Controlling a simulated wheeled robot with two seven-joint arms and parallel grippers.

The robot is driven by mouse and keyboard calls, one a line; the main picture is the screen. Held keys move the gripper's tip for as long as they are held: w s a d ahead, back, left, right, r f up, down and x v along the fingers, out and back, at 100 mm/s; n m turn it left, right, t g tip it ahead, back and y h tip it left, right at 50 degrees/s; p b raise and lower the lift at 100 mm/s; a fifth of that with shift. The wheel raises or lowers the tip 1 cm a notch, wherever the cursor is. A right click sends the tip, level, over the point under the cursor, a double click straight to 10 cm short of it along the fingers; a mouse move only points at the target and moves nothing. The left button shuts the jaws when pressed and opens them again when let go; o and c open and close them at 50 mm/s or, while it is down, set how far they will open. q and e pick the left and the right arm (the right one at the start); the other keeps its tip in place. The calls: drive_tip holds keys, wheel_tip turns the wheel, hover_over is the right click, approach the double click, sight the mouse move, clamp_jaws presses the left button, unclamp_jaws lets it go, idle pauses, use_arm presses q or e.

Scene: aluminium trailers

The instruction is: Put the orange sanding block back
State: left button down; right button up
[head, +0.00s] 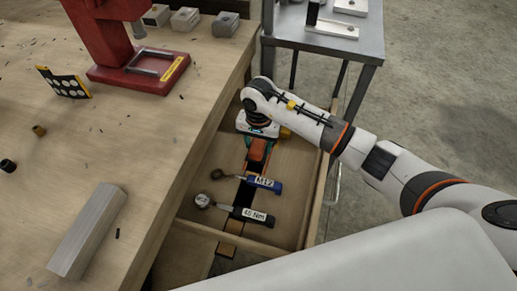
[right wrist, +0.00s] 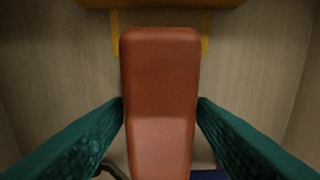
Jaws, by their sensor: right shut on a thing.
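The orange sanding block (right wrist: 160,85) fills the middle of the right wrist view, between the two teal fingers of my right gripper (right wrist: 160,103). The fingers are shut on its two sides. In the head view my right gripper (head: 259,143) points down inside the open drawer (head: 293,190), and the orange block (head: 257,153) shows just below it. Yellow marking lines (right wrist: 115,34) show on the drawer floor at both sides of the block's far end. I cannot tell whether the block touches the floor. My left gripper is not in view.
In the drawer, a blue-handled M12 tool (head: 263,184) and a black-handled 40 Nm tool (head: 252,215) lie nearer than the block. A yellow object (head: 285,133) is close beyond the gripper. The workbench (head: 130,140) borders the drawer on the left, a metal table (head: 340,42) stands behind.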

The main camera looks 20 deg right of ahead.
sight(259, 150)
drive_tip(key=shift+f, duration=1.6)
drive_tip(key=shift+f, duration=0.2)
drive_tip(key=o, duration=0.9)
drive_tip(key=shift+r, duration=0.1)
wheel_tip(259, 150, up, 12)
drive_tip(key=shift+r, duration=0.15)
